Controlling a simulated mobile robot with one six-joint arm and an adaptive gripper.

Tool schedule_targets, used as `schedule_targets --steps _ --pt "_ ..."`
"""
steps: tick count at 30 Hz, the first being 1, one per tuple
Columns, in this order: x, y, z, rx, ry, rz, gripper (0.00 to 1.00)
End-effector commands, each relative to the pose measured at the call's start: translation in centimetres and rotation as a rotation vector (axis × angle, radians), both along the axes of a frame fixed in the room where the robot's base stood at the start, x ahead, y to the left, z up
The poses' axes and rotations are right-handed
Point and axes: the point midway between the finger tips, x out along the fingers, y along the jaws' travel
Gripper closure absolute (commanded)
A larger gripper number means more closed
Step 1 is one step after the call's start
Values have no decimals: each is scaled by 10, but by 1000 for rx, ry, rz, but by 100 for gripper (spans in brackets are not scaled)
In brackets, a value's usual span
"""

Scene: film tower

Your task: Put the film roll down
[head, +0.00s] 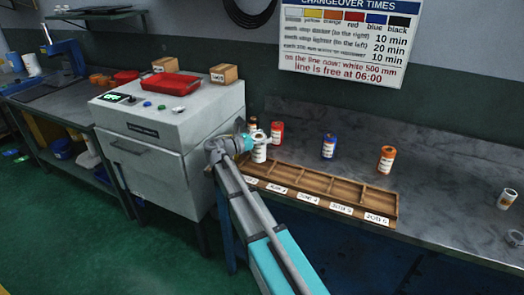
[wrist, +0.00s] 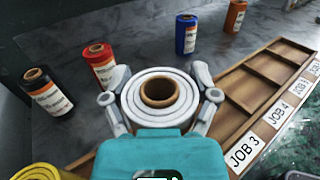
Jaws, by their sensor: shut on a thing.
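My gripper (wrist: 160,100) is shut on a white film roll (wrist: 183,96), seen end-on with its brown core between the fingers in the wrist view. In the head view my gripper (head: 250,143) holds the white roll (head: 259,155) upright at the left end of the wooden rack (head: 398,208). I cannot tell whether the roll's base touches anything. The rack (wrist: 225,112) has open compartments that look empty where I see them. Its front labels include JOB 3 (wrist: 243,150) and JOB 4 (wrist: 277,115). My gripper and arm hide the rack's left end.
Black (wrist: 47,95), red (wrist: 98,65), blue (wrist: 187,38) and orange (wrist: 235,16) rolls stand on the worktop behind the rack. A yellow roll (wrist: 38,172) is at lower left. A grey machine (head: 170,115) stands left.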

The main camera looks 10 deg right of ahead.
Motion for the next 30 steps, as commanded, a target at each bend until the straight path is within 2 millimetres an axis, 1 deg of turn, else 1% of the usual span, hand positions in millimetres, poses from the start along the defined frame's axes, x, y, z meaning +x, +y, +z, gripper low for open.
schedule_targets --steps 1,12,16,21,30 --pt "2 1 -3 -1 0 0 81" --pt "2 2 -3 -1 0 1 81" --pt "4 3 -5 -1 0 1 81" --pt "12 6 -17 -1 0 1 81" --pt "10 6 -40 -1 0 1 81"
